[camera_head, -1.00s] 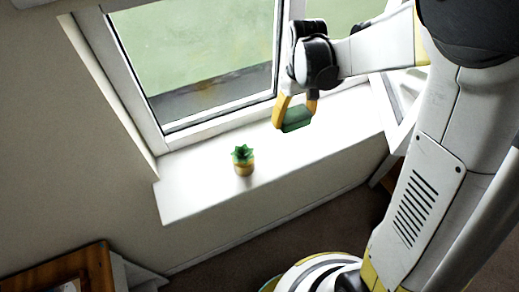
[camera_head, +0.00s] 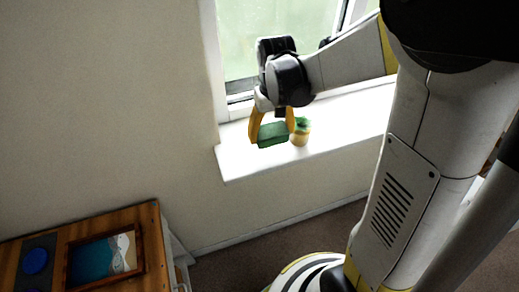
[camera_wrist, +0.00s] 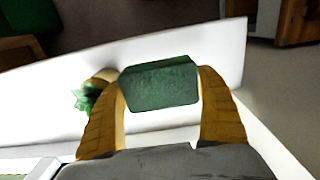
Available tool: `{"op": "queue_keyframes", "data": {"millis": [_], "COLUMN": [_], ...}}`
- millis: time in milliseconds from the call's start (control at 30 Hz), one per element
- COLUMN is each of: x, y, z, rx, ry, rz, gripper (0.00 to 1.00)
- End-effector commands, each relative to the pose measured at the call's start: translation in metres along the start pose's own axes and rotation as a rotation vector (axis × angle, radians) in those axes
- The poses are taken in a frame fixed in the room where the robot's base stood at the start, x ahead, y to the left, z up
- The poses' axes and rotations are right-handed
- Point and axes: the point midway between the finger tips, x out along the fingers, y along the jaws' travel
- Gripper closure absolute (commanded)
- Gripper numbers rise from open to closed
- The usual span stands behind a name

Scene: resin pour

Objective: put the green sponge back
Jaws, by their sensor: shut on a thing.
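The green sponge (camera_head: 272,134) is a dark green block held between the yellow fingers of my gripper (camera_head: 270,128), in front of the window. In the wrist view the sponge (camera_wrist: 160,83) sits between the two fingertips of my gripper (camera_wrist: 162,90), with a finger against each end. My gripper is shut on it. The sponge shows above the white sill, and I cannot tell the exact height between them.
A small potted plant (camera_head: 300,131) stands on the white windowsill (camera_head: 240,165), close beside the sponge in the picture. A wooden cabinet (camera_head: 150,235) with a blue framed picture (camera_head: 100,260) and a blue round thing (camera_head: 35,261) is at the lower left. Brown floor (camera_head: 230,262) lies below.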

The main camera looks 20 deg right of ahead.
Motion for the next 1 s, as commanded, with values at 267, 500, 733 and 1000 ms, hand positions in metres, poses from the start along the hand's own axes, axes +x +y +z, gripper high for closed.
{"op": "queue_keyframes", "data": {"millis": [267, 500, 733, 1000], "x": [0.018, 0.053, 0.055, 0.059], "y": [-0.025, -0.025, -0.025, -0.025], "z": [-0.005, -0.005, -0.005, -0.005], "rx": [0.0, 0.0, 0.0, 0.0], "ry": [0.0, 0.0, 0.0, 0.0], "rz": [0.0, 0.0, 0.0, 0.0], "gripper": [0.46, 0.46, 0.46, 0.0]}}
